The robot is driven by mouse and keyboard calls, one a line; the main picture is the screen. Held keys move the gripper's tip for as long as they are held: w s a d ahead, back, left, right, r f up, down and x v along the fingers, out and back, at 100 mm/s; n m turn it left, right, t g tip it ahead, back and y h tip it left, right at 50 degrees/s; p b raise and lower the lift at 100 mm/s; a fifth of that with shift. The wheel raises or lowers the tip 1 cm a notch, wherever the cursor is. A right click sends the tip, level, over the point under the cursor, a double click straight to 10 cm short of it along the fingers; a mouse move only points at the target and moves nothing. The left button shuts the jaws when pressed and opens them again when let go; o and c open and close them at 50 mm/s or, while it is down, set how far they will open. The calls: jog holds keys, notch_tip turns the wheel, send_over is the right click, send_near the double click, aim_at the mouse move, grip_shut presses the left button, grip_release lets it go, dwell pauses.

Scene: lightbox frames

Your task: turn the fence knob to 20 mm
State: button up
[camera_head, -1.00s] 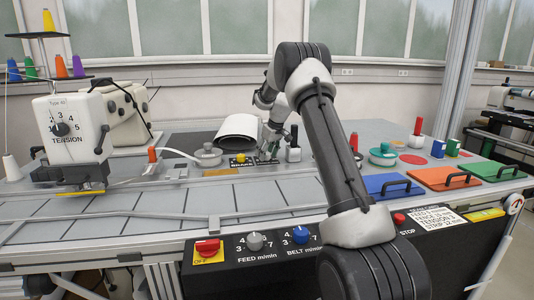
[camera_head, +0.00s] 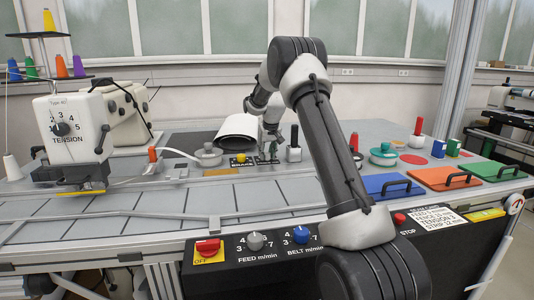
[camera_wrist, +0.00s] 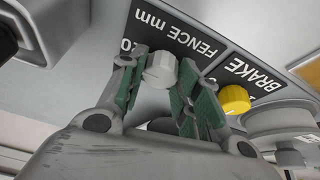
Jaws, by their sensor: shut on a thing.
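The fence knob (camera_wrist: 162,70) is light grey and faceted, on a black panel (camera_wrist: 205,38) lettered "FENCE mm". My gripper (camera_wrist: 165,75) has its two green-padded fingers on either side of the knob and is shut on it. In the wrist view the lettering is upside down and a "20" shows partly beside the left finger. The knob's pointer and most of the scale are hidden, so its setting cannot be read. In the head view my gripper (camera_head: 268,155) is at the back of the table and covers the knob.
A yellow knob (camera_wrist: 234,99) on the "BRAKE" panel sits close beside my right finger. A grey round part (camera_wrist: 280,122) is near the brake knob.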

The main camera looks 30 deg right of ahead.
jog(key=o, duration=1)
jog(key=v, duration=1.2)
